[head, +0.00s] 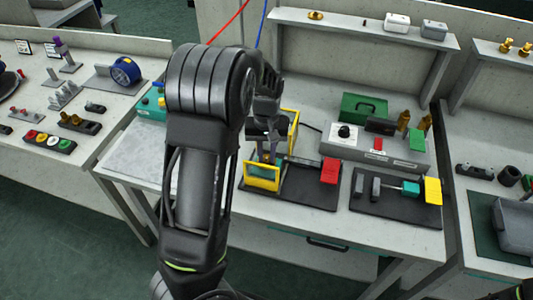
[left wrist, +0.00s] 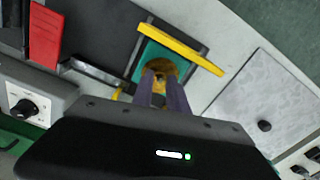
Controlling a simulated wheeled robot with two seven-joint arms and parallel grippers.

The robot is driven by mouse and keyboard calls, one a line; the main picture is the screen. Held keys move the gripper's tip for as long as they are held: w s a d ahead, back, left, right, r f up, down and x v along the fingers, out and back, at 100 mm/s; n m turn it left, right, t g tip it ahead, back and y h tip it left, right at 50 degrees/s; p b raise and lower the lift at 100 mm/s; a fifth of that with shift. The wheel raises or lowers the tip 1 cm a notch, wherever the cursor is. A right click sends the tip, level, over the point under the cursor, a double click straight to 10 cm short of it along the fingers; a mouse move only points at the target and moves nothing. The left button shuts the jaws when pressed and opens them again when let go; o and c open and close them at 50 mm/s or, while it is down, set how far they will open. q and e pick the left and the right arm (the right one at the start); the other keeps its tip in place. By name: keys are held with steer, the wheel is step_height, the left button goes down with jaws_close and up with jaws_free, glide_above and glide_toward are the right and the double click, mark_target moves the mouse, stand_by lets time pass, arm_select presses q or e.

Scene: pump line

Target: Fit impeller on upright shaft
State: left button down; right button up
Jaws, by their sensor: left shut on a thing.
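My left gripper (head: 266,150) points down into the yellow-framed fixture (head: 262,184) at the table's middle. In the left wrist view its two purplish fingers (left wrist: 163,82) are shut on a round brass-coloured part, which looks like the impeller (left wrist: 158,65). The impeller is over the teal floor (left wrist: 185,72) of the fixture, beside its yellow bar (left wrist: 180,48). The fingers cover much of it. I cannot make out the upright shaft, nor whether the impeller touches it.
A red block (head: 329,171) lies right of the fixture on a dark mat. A grey control box (head: 375,150) with a black knob stands behind it. Another dark mat (head: 390,208) holds grey, teal and yellow parts. A pale grey sheet (head: 140,158) lies flat at the left.

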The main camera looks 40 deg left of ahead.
arm_select(q)
steer(key=shift+f, duration=0.1)
steer(key=c, duration=1.2)
jaws_free()
steer(key=shift+c, duration=0.2)
steer(key=shift+r+p, duration=2.6)
steer(key=shift+r, duration=0.45)
steer(key=shift+r, duration=0.1)
step_height(320, 180, up, 8)
steer(key=b, duration=0.1)
steer(key=shift+f, duration=0.25)
